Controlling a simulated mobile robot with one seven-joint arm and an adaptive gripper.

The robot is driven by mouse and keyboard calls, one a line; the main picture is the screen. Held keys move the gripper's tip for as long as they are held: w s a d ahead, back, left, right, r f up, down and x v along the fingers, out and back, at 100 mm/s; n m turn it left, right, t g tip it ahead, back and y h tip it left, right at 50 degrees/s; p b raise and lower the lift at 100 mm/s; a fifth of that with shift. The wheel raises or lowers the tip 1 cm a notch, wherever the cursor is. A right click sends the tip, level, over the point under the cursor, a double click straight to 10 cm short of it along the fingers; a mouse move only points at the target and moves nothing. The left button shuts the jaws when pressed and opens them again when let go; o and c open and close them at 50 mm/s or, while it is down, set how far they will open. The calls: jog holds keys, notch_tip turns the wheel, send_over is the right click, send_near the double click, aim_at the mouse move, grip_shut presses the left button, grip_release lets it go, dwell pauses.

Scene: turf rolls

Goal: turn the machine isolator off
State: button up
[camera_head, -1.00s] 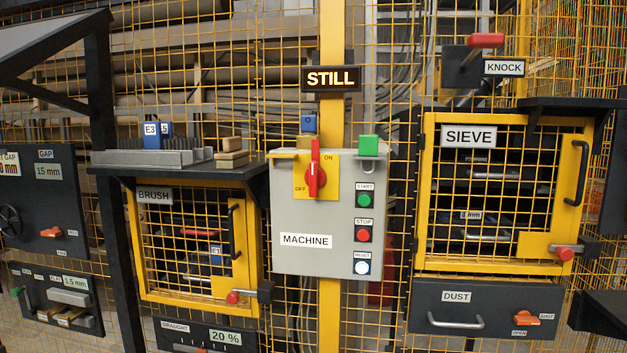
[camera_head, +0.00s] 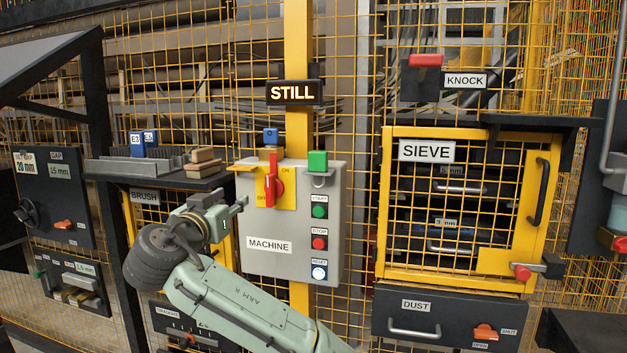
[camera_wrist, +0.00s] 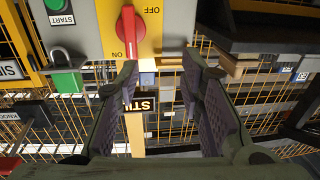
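The machine isolator is a red rotary handle (camera_head: 270,180) on a yellow plate (camera_head: 289,198), on the grey MACHINE box (camera_head: 263,262). Its long end points up; ON is printed at upper right and OFF at lower left. In the wrist view, turned upside down, the red handle (camera_wrist: 129,32) is at the top, with OFF and ON beside it. My gripper (camera_head: 240,204) is left of the box, just below and left of the handle. In the wrist view my gripper (camera_wrist: 162,68) is open, with nothing between its fingers, and the handle is beyond the left fingertip.
Green start (camera_head: 319,211), red stop (camera_head: 319,243) and white reset (camera_head: 319,271) buttons line the box's right side. A green padlock (camera_head: 317,161) and a blue block (camera_head: 270,135) are at its top. The sign (camera_head: 292,92) reads STILL.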

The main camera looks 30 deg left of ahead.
aim_at(268, 187)
jog(key=w+p, duration=0.1)
jog(key=w, duration=0.2)
jog(key=w+m+h+p, duration=0.1)
jog(key=w, duration=0.3)
jog(key=w+h+p, duration=0.1)
jog(key=w+p, duration=0.1)
jog(key=w, duration=0.2)
jog(key=shift+w+d+r, duration=0.25)
jog(key=shift+d, duration=0.05)
jog(key=shift+w+a+f, duration=0.15)
jog(key=shift+w, duration=0.45)
jog(key=shift+c, duration=0.4)
grip_shut()
